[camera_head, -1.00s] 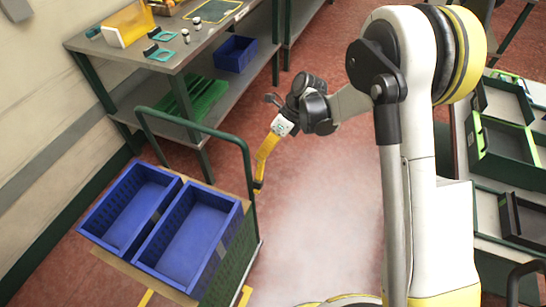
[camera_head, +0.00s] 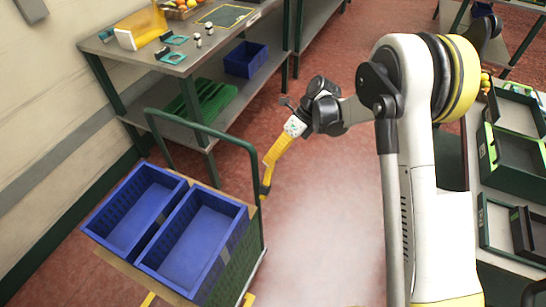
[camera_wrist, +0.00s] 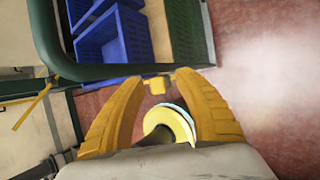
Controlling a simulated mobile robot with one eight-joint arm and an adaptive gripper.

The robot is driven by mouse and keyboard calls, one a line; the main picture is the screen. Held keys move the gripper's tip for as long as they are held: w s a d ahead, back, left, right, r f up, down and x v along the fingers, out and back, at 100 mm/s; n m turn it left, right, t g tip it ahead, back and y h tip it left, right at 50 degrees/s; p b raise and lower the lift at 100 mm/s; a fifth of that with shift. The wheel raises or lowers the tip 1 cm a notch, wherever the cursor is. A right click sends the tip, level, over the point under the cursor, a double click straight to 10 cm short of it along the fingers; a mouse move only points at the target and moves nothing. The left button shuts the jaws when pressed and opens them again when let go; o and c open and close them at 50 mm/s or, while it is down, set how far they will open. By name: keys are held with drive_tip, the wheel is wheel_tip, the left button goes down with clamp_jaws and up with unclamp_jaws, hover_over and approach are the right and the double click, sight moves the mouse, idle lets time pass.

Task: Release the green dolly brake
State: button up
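The dolly stands at lower left in the head view, with a wooden deck (camera_head: 118,262) and a green push handle (camera_head: 205,129). The handle also crosses the upper left of the wrist view (camera_wrist: 85,72). My gripper (camera_head: 265,189) points down with yellow fingers beside the handle's right upright. In the wrist view my gripper (camera_wrist: 160,77) has its fingers apart at the dolly's edge. A small yellow block (camera_wrist: 157,86) shows between the fingertips; I cannot tell whether it is the brake or touches them. No brake is clearly recognisable.
Two blue crates (camera_head: 245,214) sit on the dolly. A grey workbench (camera_head: 135,68) stands behind, with a blue bin (camera_head: 246,59) and green trays (camera_head: 203,101) on its lower shelf. Shelving with green trays (camera_head: 512,150) is at right. The red floor (camera_head: 315,215) between is clear.

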drive_tip(key=v, duration=1.2)
